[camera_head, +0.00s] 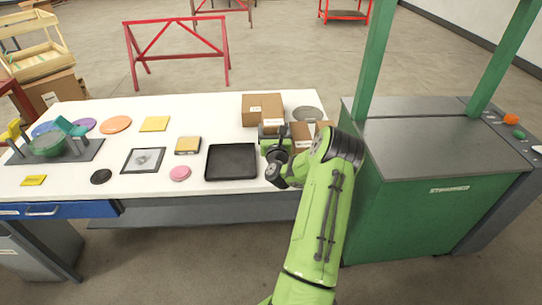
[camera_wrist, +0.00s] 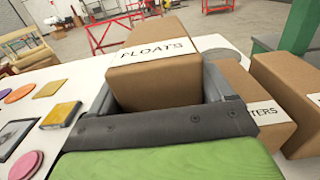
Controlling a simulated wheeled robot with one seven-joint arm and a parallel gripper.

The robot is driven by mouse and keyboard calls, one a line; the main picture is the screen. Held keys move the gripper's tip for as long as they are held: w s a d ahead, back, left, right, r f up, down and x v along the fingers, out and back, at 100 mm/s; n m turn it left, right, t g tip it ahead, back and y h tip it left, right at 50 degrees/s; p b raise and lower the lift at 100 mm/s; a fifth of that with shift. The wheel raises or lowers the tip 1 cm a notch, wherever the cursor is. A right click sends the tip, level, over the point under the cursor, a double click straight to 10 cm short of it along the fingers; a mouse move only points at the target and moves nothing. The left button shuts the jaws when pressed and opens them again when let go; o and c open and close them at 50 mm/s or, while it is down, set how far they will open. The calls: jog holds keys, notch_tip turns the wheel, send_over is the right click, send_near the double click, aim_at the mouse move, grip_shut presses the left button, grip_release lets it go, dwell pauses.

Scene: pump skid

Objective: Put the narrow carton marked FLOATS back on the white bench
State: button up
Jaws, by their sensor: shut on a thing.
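The narrow brown carton marked FLOATS (camera_wrist: 155,84) sits between my jaws in the wrist view, its white label readable on its upper edge. In the head view a brown carton (camera_head: 262,105) just beyond my gripper appears to be this one. My gripper (camera_head: 273,130) is shut on it, with a grey finger on each side in the wrist view (camera_wrist: 160,98). The carton is over the right part of the white bench (camera_head: 215,105). Its underside is hidden, so I cannot tell whether it touches the bench top.
Close on the right stand a carton with a label ending in TERS (camera_wrist: 242,98) and another carton (camera_wrist: 290,90). A black tray (camera_head: 231,162) lies left of my gripper. A green machine (camera_head: 415,205) borders the bench's right end. Bare bench shows around the yellow pad (camera_head: 154,124).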

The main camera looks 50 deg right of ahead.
notch_tip(320, 180, down, 10)
jog(key=b, duration=0.4)
jog(key=shift+r, duration=0.2)
jog(key=o, duration=1.4)
jog(key=shift+s, duration=0.1)
jog(key=shift+a, duration=0.15)
